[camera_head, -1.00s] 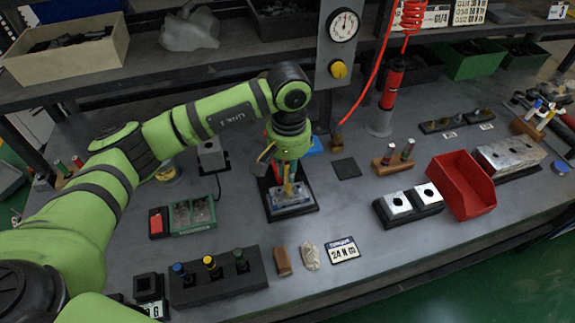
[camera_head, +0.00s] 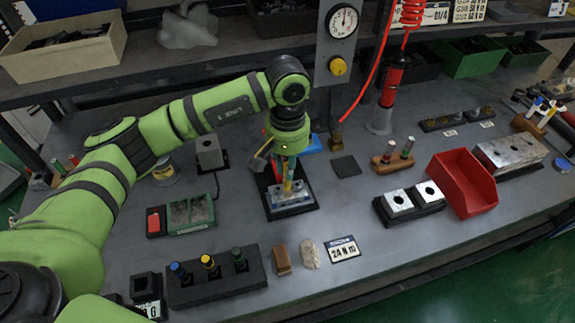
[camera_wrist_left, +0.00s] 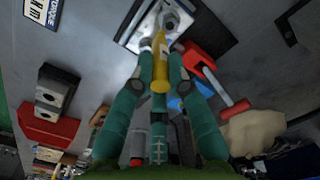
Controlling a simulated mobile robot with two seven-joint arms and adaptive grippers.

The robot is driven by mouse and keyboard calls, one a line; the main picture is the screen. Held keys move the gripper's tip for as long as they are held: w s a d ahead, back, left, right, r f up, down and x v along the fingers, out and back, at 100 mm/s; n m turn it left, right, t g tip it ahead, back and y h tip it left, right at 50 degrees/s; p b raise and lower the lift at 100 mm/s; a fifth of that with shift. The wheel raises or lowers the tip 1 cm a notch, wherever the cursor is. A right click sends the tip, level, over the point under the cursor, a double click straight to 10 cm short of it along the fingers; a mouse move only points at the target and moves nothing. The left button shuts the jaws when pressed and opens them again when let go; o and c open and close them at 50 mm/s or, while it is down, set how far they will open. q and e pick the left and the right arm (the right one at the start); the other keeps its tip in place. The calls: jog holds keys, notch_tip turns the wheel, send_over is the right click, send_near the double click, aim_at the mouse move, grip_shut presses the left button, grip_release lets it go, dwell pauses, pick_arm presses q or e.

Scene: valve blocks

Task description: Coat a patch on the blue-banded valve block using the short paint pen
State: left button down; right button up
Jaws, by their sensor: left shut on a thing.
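My left gripper (camera_head: 287,170) points down over a metal valve block (camera_head: 291,199) with a bluish band, which sits on a black base in the middle of the bench. The left gripper is shut on a yellow pen. In the wrist view the pen (camera_wrist_left: 160,66) stands between the fingertips (camera_wrist_left: 161,58), its far end at or just above the block (camera_wrist_left: 150,22). I cannot tell whether the tip touches it. The gripper partly hides the block, and I see no clear coated patch. My right gripper is in neither view.
A red tray (camera_head: 462,184) and two pale blocks on a black stand (camera_head: 411,207) lie to the right. A black rack (camera_head: 218,283) with coloured-top pieces, a brown block (camera_head: 282,260) and a label plate (camera_head: 342,249) are in front. A gauge post (camera_head: 338,100) stands behind.

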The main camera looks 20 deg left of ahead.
pick_arm(q)
jog(key=shift+r+p, duration=1.3)
jog(key=shift+r, duration=2.25)
jog(key=s+a+m, duration=0.2)
jog(key=s+a, duration=0.2)
jog(key=s, duration=0.5)
jog(key=shift+s+f, duration=0.15)
jog(key=shift+f, duration=0.15)
